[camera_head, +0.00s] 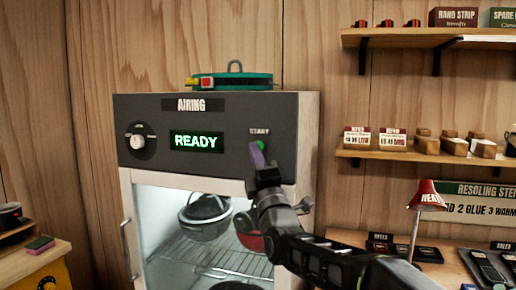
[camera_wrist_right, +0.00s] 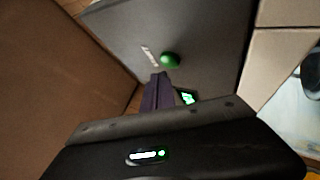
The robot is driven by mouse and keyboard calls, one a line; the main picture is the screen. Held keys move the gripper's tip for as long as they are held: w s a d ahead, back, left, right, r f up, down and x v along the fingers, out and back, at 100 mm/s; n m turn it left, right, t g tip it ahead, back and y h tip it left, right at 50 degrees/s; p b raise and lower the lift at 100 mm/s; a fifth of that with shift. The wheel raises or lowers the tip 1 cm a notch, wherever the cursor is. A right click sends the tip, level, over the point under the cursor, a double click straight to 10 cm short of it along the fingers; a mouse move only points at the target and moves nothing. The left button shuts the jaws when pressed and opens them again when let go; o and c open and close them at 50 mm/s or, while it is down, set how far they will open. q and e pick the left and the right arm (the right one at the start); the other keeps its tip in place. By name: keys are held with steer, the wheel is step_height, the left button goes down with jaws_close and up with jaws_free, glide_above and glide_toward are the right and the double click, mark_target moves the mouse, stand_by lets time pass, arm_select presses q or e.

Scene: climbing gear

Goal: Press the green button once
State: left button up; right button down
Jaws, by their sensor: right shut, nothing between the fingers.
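The green button (camera_head: 261,145) sits on the dark upper panel of the airing cabinet (camera_head: 221,146), under a small label that seems to read START. My right gripper (camera_head: 256,152) is shut and empty, with its purple fingertips at the button's lower left, covering part of it. In the right wrist view the button (camera_wrist_right: 170,60) stands out whole from the grey panel, just beyond the shut fingertips (camera_wrist_right: 158,76). I cannot tell whether they touch it. The panel's display (camera_head: 196,141) glows green and reads READY. My left gripper is not in view.
A dial (camera_head: 137,141) is at the panel's left. Helmets (camera_head: 205,212) sit on a rack behind the cabinet's glass door. A green coiled item (camera_head: 236,82) lies on top. Shelves (camera_head: 430,158) and a red lamp (camera_head: 427,195) stand to the right.

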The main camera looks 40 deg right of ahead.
steer(key=shift+w+d+b, duration=0.25)
steer(key=shift+d+b, duration=0.05)
steer(key=shift+d, duration=0.05)
steer(key=shift+w+d, duration=0.2)
steer(key=shift+d, duration=0.1)
stand_by(0.8)
steer(key=shift+s+a+b, duration=0.5)
steer(key=shift+a+b, duration=0.15)
steer(key=shift+b, duration=0.2)
